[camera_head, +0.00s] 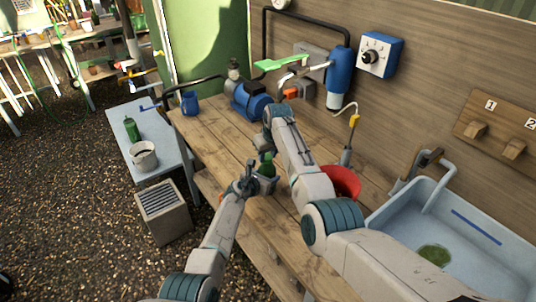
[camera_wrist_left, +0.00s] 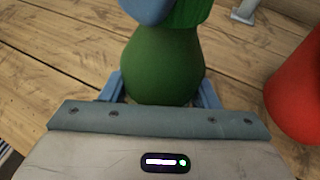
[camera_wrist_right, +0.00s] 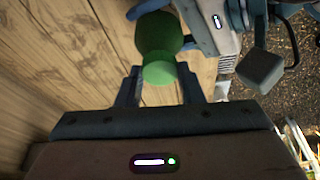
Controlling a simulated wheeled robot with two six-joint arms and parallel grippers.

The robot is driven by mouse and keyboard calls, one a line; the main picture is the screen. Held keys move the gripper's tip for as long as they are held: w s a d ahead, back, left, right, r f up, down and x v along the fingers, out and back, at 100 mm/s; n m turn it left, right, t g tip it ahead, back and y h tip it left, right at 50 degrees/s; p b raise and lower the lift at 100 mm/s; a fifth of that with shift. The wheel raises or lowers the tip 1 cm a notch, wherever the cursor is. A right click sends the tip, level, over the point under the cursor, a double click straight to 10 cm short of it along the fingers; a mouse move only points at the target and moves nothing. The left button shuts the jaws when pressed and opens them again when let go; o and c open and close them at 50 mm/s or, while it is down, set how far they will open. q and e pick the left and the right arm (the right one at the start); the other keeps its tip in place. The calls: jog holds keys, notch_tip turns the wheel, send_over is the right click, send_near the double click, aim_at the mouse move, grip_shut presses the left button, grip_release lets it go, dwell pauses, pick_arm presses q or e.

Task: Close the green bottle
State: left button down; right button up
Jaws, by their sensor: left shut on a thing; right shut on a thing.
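The green bottle (camera_head: 265,168) is held above the wooden bench; its rounded dark green body fills the middle of the left wrist view (camera_wrist_left: 163,68). My left gripper (camera_head: 256,178) is shut on its body. A lighter green cap (camera_wrist_right: 158,69) is at the bottle's neck end, between the fingers of my right gripper (camera_wrist_right: 160,88), which is shut on it. The cap also shows at the top of the left wrist view (camera_wrist_left: 188,12). Cap and bottle look in line and touching; I cannot tell how far the cap is seated. The right fingers partly hide the neck.
A red bowl-like thing (camera_head: 342,181) stands close right of my right forearm. Behind are a blue pump (camera_head: 250,100) and a blue mug (camera_head: 189,103). A sink (camera_head: 500,262) is at right. Another green bottle (camera_head: 131,129) and a bucket (camera_head: 144,155) stand on the side table.

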jog(key=m, duration=0.2)
jog(key=m+h, duration=0.1)
jog(key=m, duration=0.2)
jog(key=shift+a, duration=0.2)
jog(key=shift+m+h, duration=0.5)
jog(key=shift+m, duration=0.7)
jog(key=o, duration=1.1)
jog(key=shift+r, duration=2.25)
